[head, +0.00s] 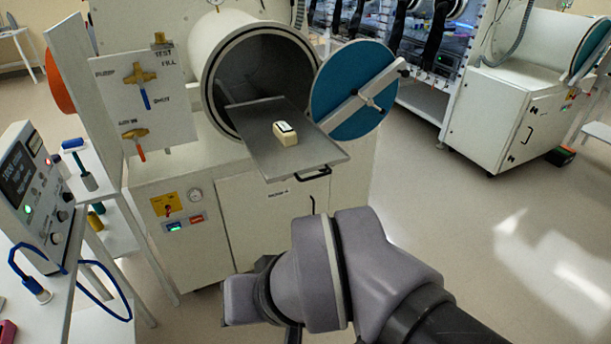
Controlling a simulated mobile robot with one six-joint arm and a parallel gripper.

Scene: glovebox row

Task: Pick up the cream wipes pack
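The cream wipes pack (285,134) lies on the grey metal tray (258,158) that sticks out of the round antechamber opening. The pack is a small cream block with a dark-edged pale label on top. It sits near the middle of the tray, with bare metal around it. My arm crosses the lower middle of the head view, in front of and below the tray. My gripper's fingers are not clearly visible; the wrist links hide them or they lie below the picture edge. Nothing touches the pack.
The antechamber's teal round door (350,88) stands open right of the tray. A valve panel (145,100) stands to the left. A bench with a control box (35,195) is at the far left. The floor (480,230) on the right is clear.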

